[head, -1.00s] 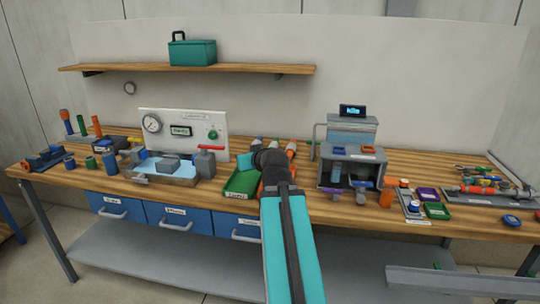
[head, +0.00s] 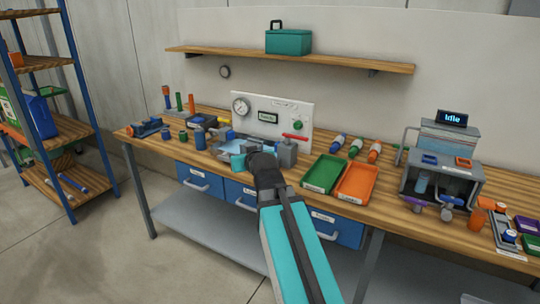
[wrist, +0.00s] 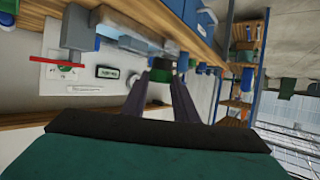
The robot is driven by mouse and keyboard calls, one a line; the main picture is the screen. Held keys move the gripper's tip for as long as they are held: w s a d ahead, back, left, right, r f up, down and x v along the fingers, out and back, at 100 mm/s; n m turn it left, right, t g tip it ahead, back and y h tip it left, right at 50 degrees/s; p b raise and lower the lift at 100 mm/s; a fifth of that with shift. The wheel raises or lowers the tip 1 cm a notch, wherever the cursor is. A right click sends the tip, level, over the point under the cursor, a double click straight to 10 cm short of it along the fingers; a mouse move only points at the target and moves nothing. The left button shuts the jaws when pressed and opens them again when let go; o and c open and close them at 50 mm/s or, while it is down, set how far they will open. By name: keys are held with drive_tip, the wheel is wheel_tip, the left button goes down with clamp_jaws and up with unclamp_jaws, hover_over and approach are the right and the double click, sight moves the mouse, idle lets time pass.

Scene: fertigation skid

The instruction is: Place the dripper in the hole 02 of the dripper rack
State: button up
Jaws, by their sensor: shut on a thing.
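In the wrist view my gripper (wrist: 168,80) has its two dark fingers shut on a small green and black piece (wrist: 159,92), which I take to be the dripper. Its lower part is hidden by the fingers. In the head view my arm's end is above the front of the bench, before the test unit with the gauge; the fingertips and the held piece are hidden there. I cannot clearly pick out the dripper rack or its hole numbers in either view.
The wooden bench (head: 395,203) carries a gauge panel (head: 270,118), a green tray (head: 325,174), an orange tray (head: 357,181) and a grey machine reading Idle (head: 443,170). Small cylinders and a blue vise (head: 146,128) stand at the left. A shelf unit (head: 85,160) is further left.

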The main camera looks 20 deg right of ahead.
drive_tip(key=w+a+n+y, duration=0.1)
drive_tip(key=w+a, duration=0.1)
drive_tip(key=a, duration=1)
drive_tip(key=shift+a+f+y, duration=0.3)
drive_tip(key=shift+w+d, duration=0.1)
